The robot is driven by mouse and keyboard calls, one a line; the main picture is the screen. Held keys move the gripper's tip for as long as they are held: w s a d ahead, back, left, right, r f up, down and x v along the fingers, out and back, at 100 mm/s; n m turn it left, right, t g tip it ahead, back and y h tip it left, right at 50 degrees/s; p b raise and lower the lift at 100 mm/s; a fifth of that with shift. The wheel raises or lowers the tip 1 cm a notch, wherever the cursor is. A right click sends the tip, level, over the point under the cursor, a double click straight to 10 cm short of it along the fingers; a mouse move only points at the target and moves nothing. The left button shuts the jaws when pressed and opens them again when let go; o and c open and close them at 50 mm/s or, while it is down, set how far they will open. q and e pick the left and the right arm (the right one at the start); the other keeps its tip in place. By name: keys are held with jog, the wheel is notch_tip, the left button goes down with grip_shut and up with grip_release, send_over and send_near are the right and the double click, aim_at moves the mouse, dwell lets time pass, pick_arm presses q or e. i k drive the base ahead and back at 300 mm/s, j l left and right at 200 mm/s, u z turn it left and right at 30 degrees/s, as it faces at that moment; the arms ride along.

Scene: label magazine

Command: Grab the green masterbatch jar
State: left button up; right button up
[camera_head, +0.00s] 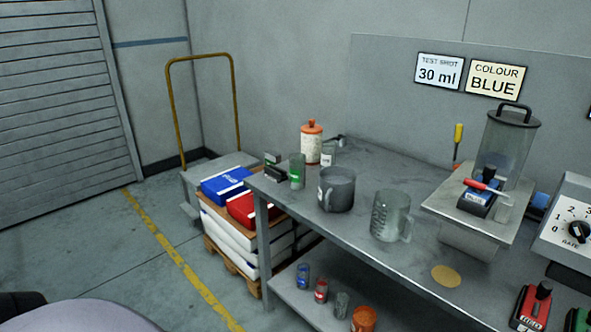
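The green masterbatch jar (297,171) is a small clear upright jar with a green label. It stands near the left end of the grey workbench top, beside small dark items (271,174) and left of a grey jug. No gripper touches it. Neither of my grippers shows in the head view.
The grey jug (337,190), a clear measuring jug (391,216) and an orange-lidded container (311,143) stand nearby on the workbench (375,167). A blue jar (302,277) and red jar (321,291) are on the lower shelf. A loaded pallet (245,280) stands left.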

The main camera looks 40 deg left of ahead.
aim_at(297, 161)
jog(key=i+j, duration=0.1)
jog(key=j, duration=0.3)
jog(key=i+j, duration=0.15)
jog(key=j, duration=0.2)
jog(key=i+j, duration=0.1)
jog(key=j, duration=0.3)
jog(key=i+j, duration=0.1)
jog(key=j, duration=0.25)
